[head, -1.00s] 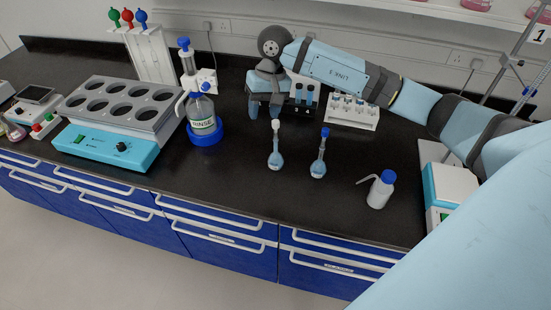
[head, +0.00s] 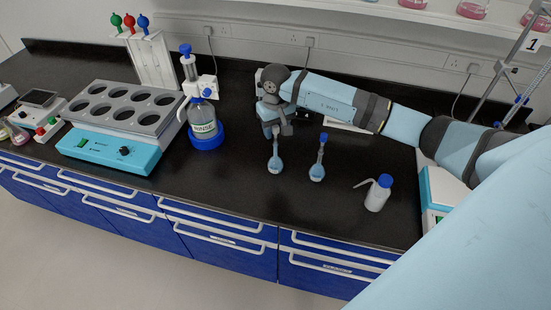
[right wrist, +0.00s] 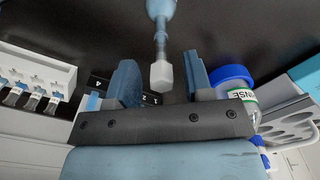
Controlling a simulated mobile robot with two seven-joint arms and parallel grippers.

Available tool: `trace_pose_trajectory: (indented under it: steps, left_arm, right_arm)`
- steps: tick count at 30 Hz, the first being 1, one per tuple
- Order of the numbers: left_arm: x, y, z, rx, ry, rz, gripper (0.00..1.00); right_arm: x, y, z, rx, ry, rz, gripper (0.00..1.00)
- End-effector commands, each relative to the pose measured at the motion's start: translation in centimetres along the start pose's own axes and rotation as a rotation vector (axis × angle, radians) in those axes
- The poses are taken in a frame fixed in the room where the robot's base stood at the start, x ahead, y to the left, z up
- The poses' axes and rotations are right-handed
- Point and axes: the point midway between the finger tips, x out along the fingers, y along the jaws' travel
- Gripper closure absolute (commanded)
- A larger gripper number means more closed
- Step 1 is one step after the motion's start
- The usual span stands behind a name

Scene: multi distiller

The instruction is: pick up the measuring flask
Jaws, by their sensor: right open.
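Two small flasks with light blue liquid stand upright on the black bench in the head view. One flask (head: 276,164) is on the left, its neck top partly hidden by my right gripper; the other flask (head: 317,171) has a blue stopper. My right gripper (head: 277,129) is at the top of the left flask's neck. In the right wrist view, the open gripper (right wrist: 160,62) has a white stopper (right wrist: 161,76) on a thin neck between its fingers, with gaps on both sides. My left gripper is not in view.
A white wash bottle (head: 378,193) stands right of the flasks. A test tube rack (right wrist: 38,75) shows in the right wrist view. The bench front is clear.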

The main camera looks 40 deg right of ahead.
Motion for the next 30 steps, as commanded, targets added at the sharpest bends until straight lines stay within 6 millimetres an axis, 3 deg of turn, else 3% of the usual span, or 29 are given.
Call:
trace_pose_trajectory:
  steps: [6, 13, 14, 20, 30]
  left_arm:
    - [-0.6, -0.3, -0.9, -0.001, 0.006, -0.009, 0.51]
    - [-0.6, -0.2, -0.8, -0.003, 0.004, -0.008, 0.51]
    - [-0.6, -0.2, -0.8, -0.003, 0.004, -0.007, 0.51]
    - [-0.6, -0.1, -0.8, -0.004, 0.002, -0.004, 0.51]
    - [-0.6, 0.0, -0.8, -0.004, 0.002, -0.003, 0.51]
  right_arm:
    - [2.4, -0.1, -0.1, 0.001, -0.001, -0.001, 0.53]
    - [2.6, -0.1, -0.1, 0.0, 0.002, -0.001, 0.53]
    - [2.6, -0.1, -0.1, 0.0, 0.001, -0.001, 0.56]
    - [2.6, -0.1, -0.1, 0.0, 0.001, -0.001, 1.0]
    - [2.6, -0.1, -0.1, 0.0, 0.001, -0.001, 1.0]
